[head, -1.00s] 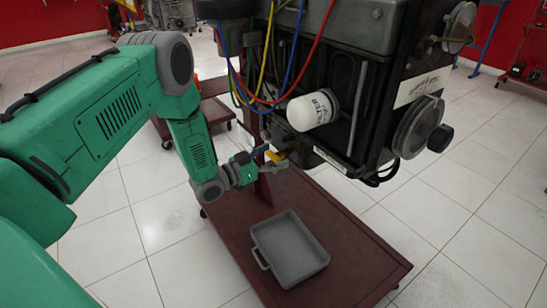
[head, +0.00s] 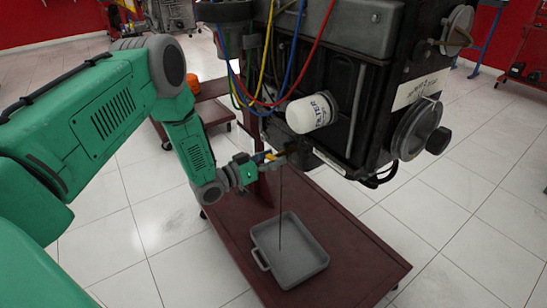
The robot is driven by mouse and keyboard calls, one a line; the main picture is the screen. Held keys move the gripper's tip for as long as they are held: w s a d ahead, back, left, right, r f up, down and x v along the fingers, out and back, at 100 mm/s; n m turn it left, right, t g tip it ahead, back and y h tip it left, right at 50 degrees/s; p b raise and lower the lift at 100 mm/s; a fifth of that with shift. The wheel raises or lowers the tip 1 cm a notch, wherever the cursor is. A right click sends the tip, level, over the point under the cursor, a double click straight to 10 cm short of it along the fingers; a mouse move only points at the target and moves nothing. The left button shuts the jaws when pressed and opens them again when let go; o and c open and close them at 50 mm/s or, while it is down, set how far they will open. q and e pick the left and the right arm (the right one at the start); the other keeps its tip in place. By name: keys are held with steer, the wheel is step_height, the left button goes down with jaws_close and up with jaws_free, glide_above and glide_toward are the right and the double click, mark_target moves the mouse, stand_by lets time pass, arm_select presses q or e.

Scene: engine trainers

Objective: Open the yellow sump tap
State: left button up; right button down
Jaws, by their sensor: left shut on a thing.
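The yellow sump tap (head: 270,156) is at the lower left of the black engine (head: 345,95); only a small part of it shows past my fingers. My left gripper (head: 262,160) is shut on the tap. A thin dark stream (head: 281,205) runs straight down from beside the tap into the grey drain pan (head: 322,262) on the dark red trolley base. My right gripper is out of the view.
The white oil filter (head: 310,113) sticks out of the engine just above my left gripper. Red, blue and yellow cables (head: 300,75) hang close above. The trolley base (head: 365,262) has free room around the pan. White tiled floor lies around it.

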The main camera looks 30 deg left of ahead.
arm_select(q)
steer(key=n, duration=0.4)
steer(key=shift+a, duration=0.2)
steer(key=n, duration=0.3)
steer(key=shift+n, duration=0.3)
steer(key=n, duration=0.3)
steer(key=shift+a+f+n+b, duration=0.1)
steer(key=shift+f+n+b, duration=0.05)
steer(key=shift+n+b, duration=0.5)
steer(key=shift+n, duration=1.65)
steer(key=o, duration=1.2)
steer(key=shift+f, duration=0.1)
steer(key=shift+c, duration=0.2)
steer(key=shift+w+a, duration=0.1)
